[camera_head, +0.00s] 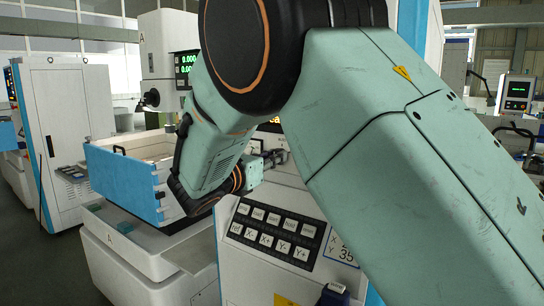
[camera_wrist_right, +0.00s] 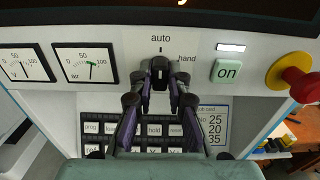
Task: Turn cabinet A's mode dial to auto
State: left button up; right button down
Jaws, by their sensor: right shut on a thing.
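In the wrist view my right gripper (camera_wrist_right: 160,88) is shut on the small black mode dial (camera_wrist_right: 160,66) on the cabinet's light panel. The label "auto" stands straight above the dial, with a short tick under it, and "hand" stands to its upper right. The dial's white mark looks roughly upright, in line with "auto", though the fingers cover its sides. In the head view the right gripper (camera_head: 272,160) reaches the front panel of cabinet A (camera_head: 262,195), and my forearm and fingers hide the dial. My left gripper is not in view.
In the wrist view two gauges (camera_wrist_right: 58,65) sit left of the dial, a green "on" button (camera_wrist_right: 227,72) and red emergency stop (camera_wrist_right: 300,85) right. A keypad (camera_wrist_right: 152,130) lies below. In the head view a blue-walled tank (camera_head: 125,180) stands left of my arm.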

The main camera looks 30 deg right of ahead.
jog(key=c, duration=1.4)
grip_release()
jog(key=shift+d, duration=0.1)
jog(key=shift+o, duration=0.5)
jog(key=shift+w+d+f, duration=0.1)
notch_tip(320, 180, up, 10)
